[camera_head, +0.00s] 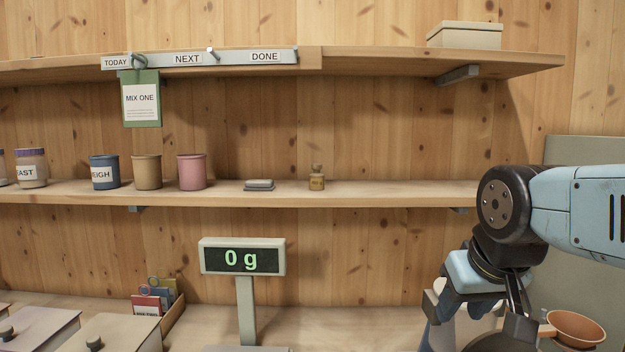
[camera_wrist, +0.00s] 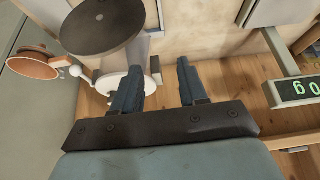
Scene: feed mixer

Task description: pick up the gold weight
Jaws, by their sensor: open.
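The gold weight (camera_head: 317,178), small with a knob on top, stands upright on the middle shelf in the head view. My gripper (camera_head: 455,312) is at the lower right of the head view, pointing down, well below and to the right of the weight. In the wrist view my gripper (camera_wrist: 158,72) has its two blue fingers apart with nothing held between them. The weight does not show in the wrist view.
A grey flat block (camera_head: 260,185) lies left of the weight; several cups stand farther left. A scale display (camera_head: 243,258) reading 0 g rises below the shelf. In the wrist view, a dark-topped machine (camera_wrist: 103,25) with an orange bowl (camera_wrist: 33,64) is close to my fingers.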

